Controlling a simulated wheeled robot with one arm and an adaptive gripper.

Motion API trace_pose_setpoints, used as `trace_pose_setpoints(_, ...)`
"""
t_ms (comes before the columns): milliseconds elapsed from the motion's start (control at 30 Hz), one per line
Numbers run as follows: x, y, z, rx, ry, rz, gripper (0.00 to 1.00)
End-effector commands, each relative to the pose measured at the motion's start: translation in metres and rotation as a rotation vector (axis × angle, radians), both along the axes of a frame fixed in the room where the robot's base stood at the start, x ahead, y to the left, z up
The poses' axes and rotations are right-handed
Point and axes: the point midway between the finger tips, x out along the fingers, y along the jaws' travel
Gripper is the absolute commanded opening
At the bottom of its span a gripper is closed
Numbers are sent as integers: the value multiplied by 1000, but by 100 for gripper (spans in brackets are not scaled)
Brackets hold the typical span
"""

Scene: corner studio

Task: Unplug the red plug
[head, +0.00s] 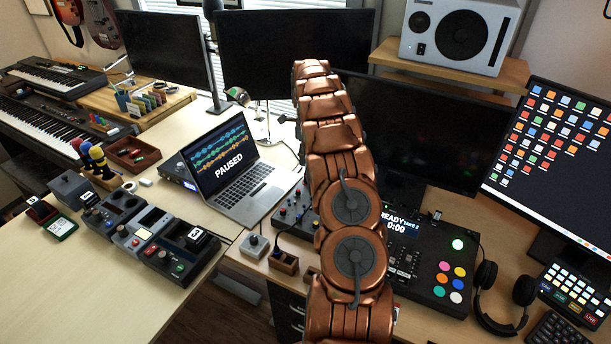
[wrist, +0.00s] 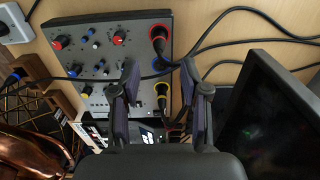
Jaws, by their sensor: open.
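The red plug (wrist: 158,36), a dark plug with a red ring, sits in the upper right of a grey mixer panel (wrist: 112,28) in the wrist view. A black cable runs from it to the upper right. A yellow-ringed plug (wrist: 162,89) sits below it on the same panel. My gripper (wrist: 159,68) is open and empty above the panel, one finger left and one right. The red plug lies beyond the fingertips in the picture, with a visible gap. In the head view my arm hides the gripper and the red plug; part of the mixer (head: 292,212) shows left of the arm.
Black cables (wrist: 215,62) cross the panel and desk. A dark monitor (wrist: 270,110) stands close on the right in the wrist view. An open laptop (head: 235,165) stands left of the mixer, and a controller with coloured buttons (head: 432,268) lies right of my arm.

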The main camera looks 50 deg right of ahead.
Motion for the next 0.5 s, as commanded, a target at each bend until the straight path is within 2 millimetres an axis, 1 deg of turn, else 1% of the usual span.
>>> trace_pose_setpoints(167, 0, 1, -6, 1, 1, 2, 45)
trace_pose_setpoints(267, 1, 2, -13, 2, 4, 4, 45)
trace_pose_setpoints(500, 1, 3, -37, 3, 4, 5, 45)
